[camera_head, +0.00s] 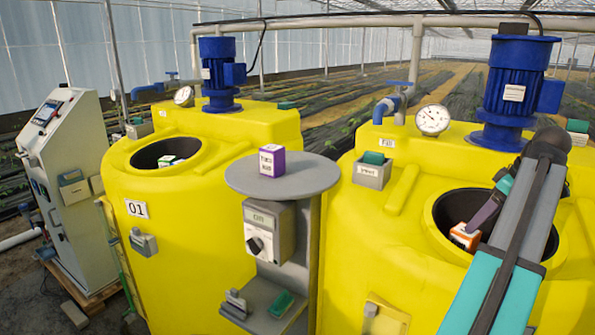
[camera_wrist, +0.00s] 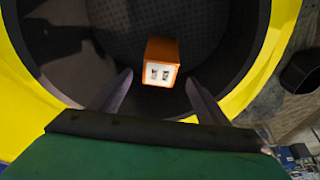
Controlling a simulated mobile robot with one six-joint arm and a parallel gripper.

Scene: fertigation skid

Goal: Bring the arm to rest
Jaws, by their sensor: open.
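My gripper (camera_wrist: 160,92) is open over the mouth of the right yellow tank (camera_head: 345,225). In the wrist view its two fingers stand apart, with an orange box (camera_wrist: 160,62) with a white labelled end just beyond and between the fingertips. In the head view the orange box (camera_head: 464,236) shows in the tank opening by the gripper, partly hidden by my arm. My arm reaches in from the lower right across this opening. I cannot tell whether the fingers touch the box.
A purple and white box (camera_head: 271,161) stands on a round grey table (camera_head: 283,178) between the tanks. The left yellow tank (camera_head: 190,250) has an open mouth with a box in it. Blue motors (camera_head: 515,90) and a gauge (camera_head: 433,120) rise behind. A control cabinet (camera_head: 65,165) stands far left.

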